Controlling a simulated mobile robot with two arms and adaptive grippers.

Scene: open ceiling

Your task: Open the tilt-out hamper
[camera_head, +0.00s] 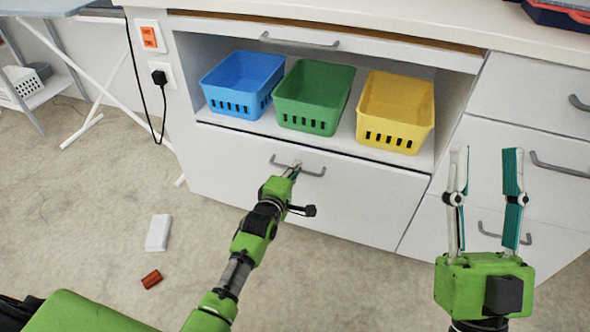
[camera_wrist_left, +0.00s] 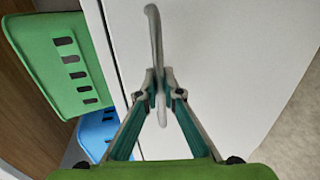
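The tilt-out hamper's white front panel (camera_head: 355,205) sits below the open shelf and looks flush with the cabinet. Its grey bar handle (camera_head: 314,174) is near the panel's top edge. My left gripper (camera_head: 294,167) is at the middle of this handle. In the left wrist view the fingers of my left gripper (camera_wrist_left: 159,78) converge on the curved handle (camera_wrist_left: 153,30), with the bar between their tips. My right gripper (camera_head: 487,152) is open and empty, its fingers wide apart in front of the drawers on the right.
Blue (camera_head: 243,82), green (camera_head: 314,97) and yellow (camera_head: 396,110) baskets stand on the shelf above the panel. Drawers (camera_head: 528,92) are to the right. A white block (camera_head: 158,232) and a small red object (camera_head: 152,279) lie on the otherwise clear floor at left.

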